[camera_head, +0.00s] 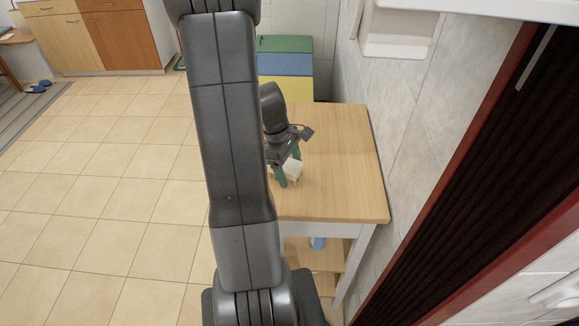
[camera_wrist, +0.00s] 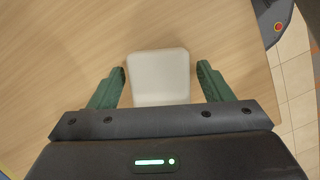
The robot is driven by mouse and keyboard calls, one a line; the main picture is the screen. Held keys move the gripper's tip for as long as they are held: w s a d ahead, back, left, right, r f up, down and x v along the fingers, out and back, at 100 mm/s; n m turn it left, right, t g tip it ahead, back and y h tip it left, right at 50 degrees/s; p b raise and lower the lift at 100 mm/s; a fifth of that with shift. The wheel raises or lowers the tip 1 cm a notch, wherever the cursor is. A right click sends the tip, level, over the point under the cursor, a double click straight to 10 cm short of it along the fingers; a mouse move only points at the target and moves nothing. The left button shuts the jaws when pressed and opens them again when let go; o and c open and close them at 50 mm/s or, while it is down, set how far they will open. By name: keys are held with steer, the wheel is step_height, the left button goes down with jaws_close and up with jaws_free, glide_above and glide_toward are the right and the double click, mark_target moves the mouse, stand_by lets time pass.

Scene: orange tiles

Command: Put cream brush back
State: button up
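A cream, block-like object (camera_head: 293,170), which looks like the cream brush, is on or just above a light wooden table (camera_head: 345,180) in the head view. In the wrist view the cream object (camera_wrist: 158,76) lies between the two green fingers. My gripper (camera_wrist: 162,78) is open, with a gap between each finger and the object. In the head view my gripper (camera_head: 288,168) reaches down at the table's left part. My arm hides the table's left edge there. The lower side of the cream object is hidden.
The tabletop's right side is clear, close to a tiled wall (camera_head: 400,90). A lower shelf (camera_head: 325,255) holds a small blue-white item (camera_head: 317,243). A green, blue and yellow box unit (camera_head: 286,65) stands behind the table. Open tiled floor (camera_head: 120,180) lies left.

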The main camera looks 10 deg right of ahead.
steer(key=v, duration=1.2)
steer(key=shift+a, duration=0.1)
